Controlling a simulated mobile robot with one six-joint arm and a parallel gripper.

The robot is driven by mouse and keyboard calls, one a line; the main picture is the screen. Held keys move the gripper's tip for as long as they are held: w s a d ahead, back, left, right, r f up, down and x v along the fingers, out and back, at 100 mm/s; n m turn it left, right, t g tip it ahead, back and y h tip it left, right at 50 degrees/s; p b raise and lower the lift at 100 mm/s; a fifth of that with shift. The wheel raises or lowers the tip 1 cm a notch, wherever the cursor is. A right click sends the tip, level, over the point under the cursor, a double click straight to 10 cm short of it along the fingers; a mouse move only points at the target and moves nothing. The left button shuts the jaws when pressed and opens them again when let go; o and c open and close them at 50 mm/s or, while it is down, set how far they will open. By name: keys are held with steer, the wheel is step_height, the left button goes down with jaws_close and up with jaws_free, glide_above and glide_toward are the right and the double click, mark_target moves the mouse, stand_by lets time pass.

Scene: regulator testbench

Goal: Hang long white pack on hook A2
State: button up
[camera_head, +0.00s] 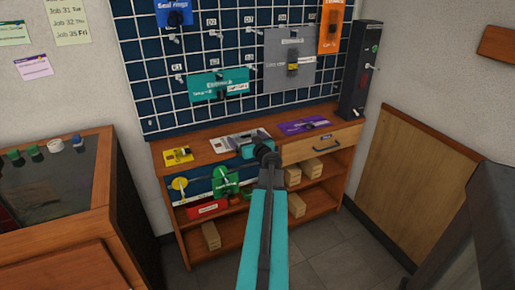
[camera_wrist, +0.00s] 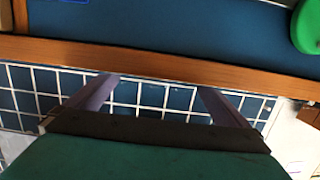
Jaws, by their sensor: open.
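A long whitish pack (camera_head: 222,144) lies flat on the bench top, just left of my gripper (camera_head: 250,149) in the head view and partly covered by it. In the wrist view my gripper (camera_wrist: 155,95) has its two fingers wide apart with nothing between them; wire grid shows behind. A pale patch (camera_wrist: 297,140) at the right edge of the wrist view may be a pack; I cannot tell. The blue wire-grid board (camera_head: 160,100) carries hooks with small labels. I cannot make out which hook is A2.
A teal pack (camera_head: 218,85), a grey pack (camera_head: 290,60) and an orange pack (camera_head: 331,25) hang on the board. A yellow pack (camera_head: 178,156) and a purple pack (camera_head: 304,126) lie on the bench (camera_head: 205,153). A dark upright box (camera_head: 360,70) stands at the bench's right end.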

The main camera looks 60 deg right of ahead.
steer(key=shift+r+p, duration=0.15)
steer(key=shift+p, duration=0.15)
steer(key=shift+b+v, duration=0.45)
steer(key=shift+v, duration=0.5)
steer(key=p+v, duration=0.1)
steer(key=v, duration=0.5)
steer(key=shift+s+a, duration=0.2)
steer(key=shift+a, duration=0.05)
steer(key=p+v, duration=0.2)
steer(key=p, duration=0.7)
steer(key=shift+s+a+r, duration=0.1)
steer(key=shift+s+r, duration=0.05)
steer(key=shift+p+v, duration=1.35)
steer(key=shift+p, duration=0.7)
steer(key=shift+a, duration=0.1)
steer(key=shift+s, duration=0.1)
